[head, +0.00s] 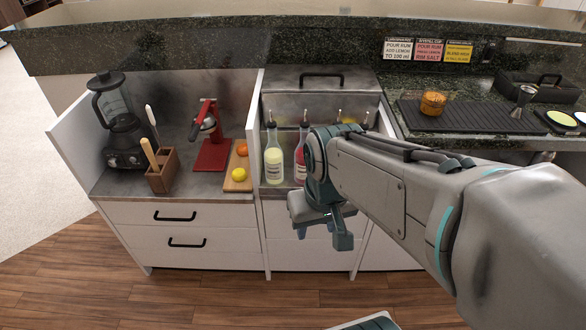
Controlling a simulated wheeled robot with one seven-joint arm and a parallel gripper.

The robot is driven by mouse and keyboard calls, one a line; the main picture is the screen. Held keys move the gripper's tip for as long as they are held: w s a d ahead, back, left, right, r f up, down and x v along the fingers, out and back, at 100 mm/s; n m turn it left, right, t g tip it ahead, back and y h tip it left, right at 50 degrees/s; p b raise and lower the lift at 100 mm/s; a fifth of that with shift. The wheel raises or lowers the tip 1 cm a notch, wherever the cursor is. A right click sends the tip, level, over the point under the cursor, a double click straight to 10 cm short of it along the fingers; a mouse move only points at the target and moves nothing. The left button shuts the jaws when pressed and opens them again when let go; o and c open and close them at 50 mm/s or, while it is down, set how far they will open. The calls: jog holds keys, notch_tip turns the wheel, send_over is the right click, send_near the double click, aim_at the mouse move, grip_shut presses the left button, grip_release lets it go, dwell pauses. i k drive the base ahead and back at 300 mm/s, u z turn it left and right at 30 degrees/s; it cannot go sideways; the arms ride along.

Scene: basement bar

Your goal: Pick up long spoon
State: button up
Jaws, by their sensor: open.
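A wooden holder (164,172) stands at the front left of the counter with two long utensils upright and leaning in it. One has a pale, silvery rounded top (151,117); it may be the long spoon, but its lower part is hidden in the holder. The other is a light wooden stick (149,154). My gripper (325,232) hangs in front of the bottle section, to the right of the holder and well apart from it. It is open, with nothing visible between its fingers.
A black blender (122,120) stands close behind the holder. A red press (210,140) and a wooden board (237,175) with an orange and a lemon are to its right. Bottles (273,155) stand behind my gripper. White panels edge the counter section.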

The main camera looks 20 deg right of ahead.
aim_at(148, 108)
jog(key=u, duration=2.35)
jog(key=i, duration=0.55)
jog(key=z, duration=1.45)
